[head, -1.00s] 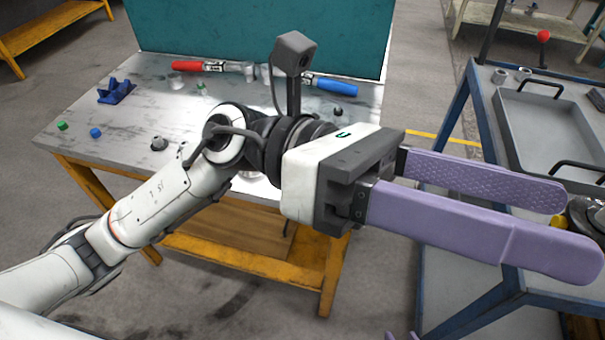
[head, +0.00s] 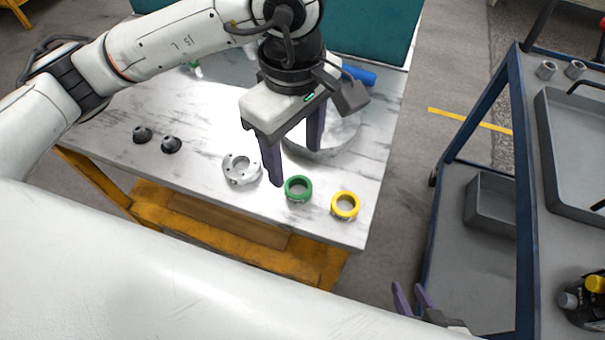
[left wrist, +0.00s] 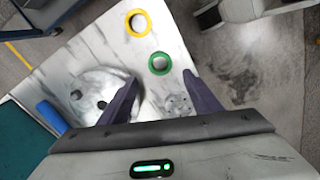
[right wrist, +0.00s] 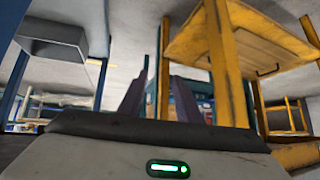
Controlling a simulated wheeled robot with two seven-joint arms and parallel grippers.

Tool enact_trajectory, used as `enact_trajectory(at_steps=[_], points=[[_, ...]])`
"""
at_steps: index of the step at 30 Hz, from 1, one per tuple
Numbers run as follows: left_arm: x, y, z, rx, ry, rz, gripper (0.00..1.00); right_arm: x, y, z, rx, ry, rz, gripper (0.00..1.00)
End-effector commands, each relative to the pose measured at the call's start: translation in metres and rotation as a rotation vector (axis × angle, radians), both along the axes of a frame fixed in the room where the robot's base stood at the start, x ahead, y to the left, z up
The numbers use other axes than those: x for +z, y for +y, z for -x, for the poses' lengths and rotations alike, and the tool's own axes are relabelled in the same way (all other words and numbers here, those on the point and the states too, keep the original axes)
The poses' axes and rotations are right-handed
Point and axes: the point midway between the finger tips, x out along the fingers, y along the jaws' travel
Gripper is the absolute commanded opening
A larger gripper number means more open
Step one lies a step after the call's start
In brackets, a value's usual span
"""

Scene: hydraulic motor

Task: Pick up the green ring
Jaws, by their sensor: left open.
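The green ring (head: 287,190) lies flat near the front edge of the table, between a grey flange part (head: 231,171) and a yellow ring (head: 334,206). My left gripper (head: 296,165) is open and empty above the table, its fingers pointing down. One fingertip appears just left of the green ring in the head view. In the left wrist view the green ring (left wrist: 151,64) shows just beyond the gap between the fingertips. My right gripper (head: 407,287) is open and empty, low beside the table; its fingers also show in the right wrist view (right wrist: 159,70).
A large round metal plate (left wrist: 92,82) lies on the table behind the fingers. Two small dark cones (head: 171,145) sit at left. A blue-handled tool (head: 359,75) lies at the back. A blue-framed cart (head: 526,180) with trays stands right, across a floor gap.

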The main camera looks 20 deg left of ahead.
Motion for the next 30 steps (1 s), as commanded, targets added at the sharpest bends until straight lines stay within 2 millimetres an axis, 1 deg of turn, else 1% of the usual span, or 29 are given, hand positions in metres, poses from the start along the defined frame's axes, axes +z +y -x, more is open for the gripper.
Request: enact_trajectory(at_steps=[1, 5, 8, 14, 15, 18, 21, 26, 28, 30], points=[[-0.008, 0.000, 0.001, 0.001, 0.004, 0.001, 0.58, -0.004, 0.000, 0.007, 0.000, 0.015, 0.001, 0.31], [-0.020, -0.001, 0.001, -0.001, 0.002, 0.002, 0.58, -0.009, 0.000, 0.014, 0.002, 0.032, 0.002, 0.31], [-0.026, -0.002, 0.001, 0.000, 0.001, 0.003, 0.58, -0.007, 0.000, 0.014, 0.001, 0.032, 0.001, 0.31], [-0.054, -0.010, 0.004, -0.001, 0.005, 0.002, 0.58, 0.001, 0.000, 0.011, 0.000, 0.023, -0.002, 0.31], [-0.061, -0.009, 0.004, 0.000, 0.005, 0.003, 0.58, 0.000, 0.001, 0.010, -0.001, 0.020, -0.002, 0.31], [-0.071, -0.009, 0.003, 0.000, 0.002, 0.003, 0.58, 0.002, 0.000, 0.008, 0.000, 0.016, -0.002, 0.31], [-0.075, -0.009, 0.003, 0.000, 0.000, 0.003, 0.58, 0.002, 0.000, 0.006, 0.000, 0.013, -0.002, 0.31], [-0.075, -0.009, 0.002, -0.001, -0.001, 0.004, 0.58, 0.001, 0.000, 0.006, -0.001, 0.014, -0.001, 0.31], [-0.074, -0.009, 0.002, 0.000, -0.001, 0.004, 0.50, 0.001, -0.001, 0.006, -0.001, 0.015, 0.000, 0.31], [-0.074, -0.009, 0.002, 0.000, 0.000, 0.003, 0.38, 0.000, -0.001, 0.006, -0.001, 0.016, 0.000, 0.31]])
